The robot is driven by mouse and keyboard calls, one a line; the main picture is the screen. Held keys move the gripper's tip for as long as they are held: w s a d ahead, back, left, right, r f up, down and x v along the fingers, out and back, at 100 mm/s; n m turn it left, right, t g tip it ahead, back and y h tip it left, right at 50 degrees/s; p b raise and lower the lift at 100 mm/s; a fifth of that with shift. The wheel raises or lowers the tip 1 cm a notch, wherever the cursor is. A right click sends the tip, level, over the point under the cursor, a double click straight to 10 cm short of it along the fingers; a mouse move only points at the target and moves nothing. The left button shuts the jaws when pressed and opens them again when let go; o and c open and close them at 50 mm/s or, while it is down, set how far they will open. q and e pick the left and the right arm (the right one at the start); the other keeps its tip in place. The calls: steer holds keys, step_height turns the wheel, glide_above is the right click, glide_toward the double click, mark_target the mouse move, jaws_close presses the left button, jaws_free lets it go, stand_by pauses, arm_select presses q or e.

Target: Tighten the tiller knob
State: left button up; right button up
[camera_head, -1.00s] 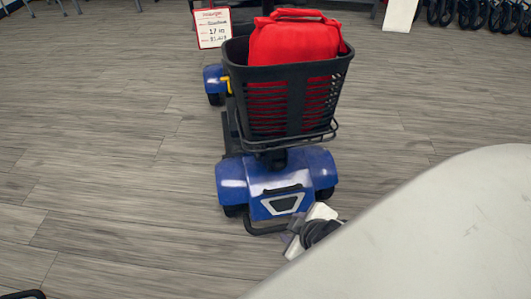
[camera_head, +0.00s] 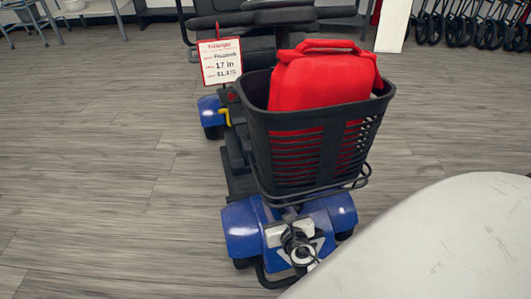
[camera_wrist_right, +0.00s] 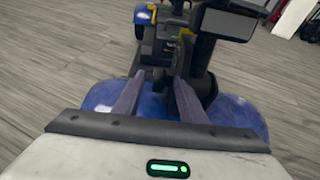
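A blue mobility scooter (camera_head: 243,230) stands with its front towards me, and its dark tiller column (camera_wrist_right: 197,55) shows in the right wrist view. The tiller knob cannot be made out clearly; the basket hides much of the tiller in the head view. My right gripper (camera_head: 297,238) is low in front of the scooter's nose, below the basket. In the right wrist view its two fingers (camera_wrist_right: 160,76) are apart with nothing held between them, pointing towards the tiller. Whether they touch the scooter cannot be told. My left gripper is not in view.
A black basket (camera_head: 262,150) on the scooter's front holds a red bag (camera_head: 322,85). A price sign (camera_head: 221,62) hangs beside the seat. Black wheels (camera_head: 487,28) line the back right. Open wood-look floor (camera_head: 90,160) lies to the left.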

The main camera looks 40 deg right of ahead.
steer(key=b+x, duration=0.2)
steer(key=x, duration=0.4)
steer(key=shift+f, duration=0.15)
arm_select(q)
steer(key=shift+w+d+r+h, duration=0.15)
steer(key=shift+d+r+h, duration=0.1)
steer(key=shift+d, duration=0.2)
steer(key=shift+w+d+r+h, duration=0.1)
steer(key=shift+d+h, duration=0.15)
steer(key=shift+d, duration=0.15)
arm_select(e)
steer(key=shift+w+d+f, duration=0.2)
steer(key=shift+w+d, duration=0.15)
steer(key=shift+w, duration=0.3)
